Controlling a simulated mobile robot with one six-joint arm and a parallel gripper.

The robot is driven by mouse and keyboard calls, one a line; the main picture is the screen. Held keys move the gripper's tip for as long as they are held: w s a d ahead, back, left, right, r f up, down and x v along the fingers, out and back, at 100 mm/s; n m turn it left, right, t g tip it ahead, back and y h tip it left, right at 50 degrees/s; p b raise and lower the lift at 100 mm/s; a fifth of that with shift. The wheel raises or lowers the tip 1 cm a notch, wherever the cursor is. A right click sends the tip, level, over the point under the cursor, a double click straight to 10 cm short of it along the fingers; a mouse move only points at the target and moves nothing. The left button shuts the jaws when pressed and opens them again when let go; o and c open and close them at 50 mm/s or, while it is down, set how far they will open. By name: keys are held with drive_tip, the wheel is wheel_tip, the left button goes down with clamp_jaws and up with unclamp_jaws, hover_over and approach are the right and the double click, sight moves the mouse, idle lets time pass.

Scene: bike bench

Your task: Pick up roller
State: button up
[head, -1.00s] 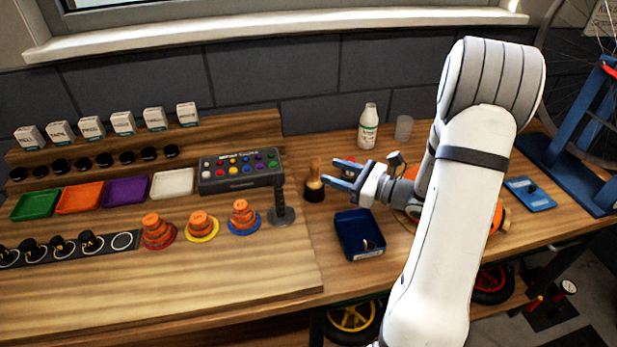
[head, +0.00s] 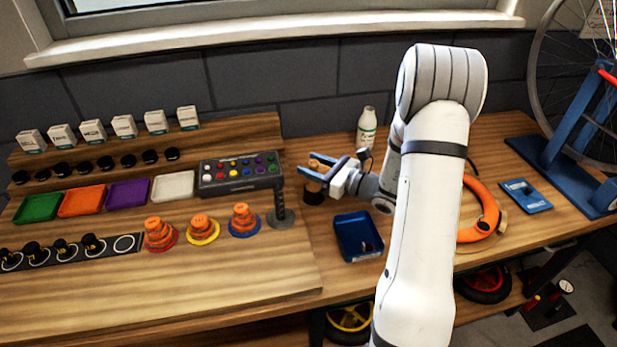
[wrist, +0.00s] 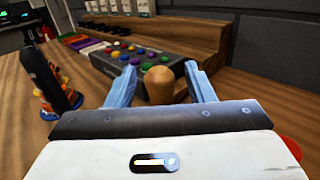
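The roller appears to be the piece with a rounded wooden handle (head: 315,165) standing upright in a dark round holder (head: 314,194) on the bench. Its rolling end is hidden. My gripper (head: 309,164) is open, with its two blue fingers on either side of the wooden handle. In the wrist view the handle's rounded top (wrist: 159,84) sits between the spread fingers (wrist: 161,68), with a visible gap on both sides.
A blue tray (head: 359,237) lies in front of my gripper, and a white bottle (head: 367,127) stands behind. An orange ring (head: 482,214) lies right of my arm.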

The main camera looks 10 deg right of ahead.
clamp_jaws()
idle(0.3)
drive_tip(key=shift+r, duration=5.05)
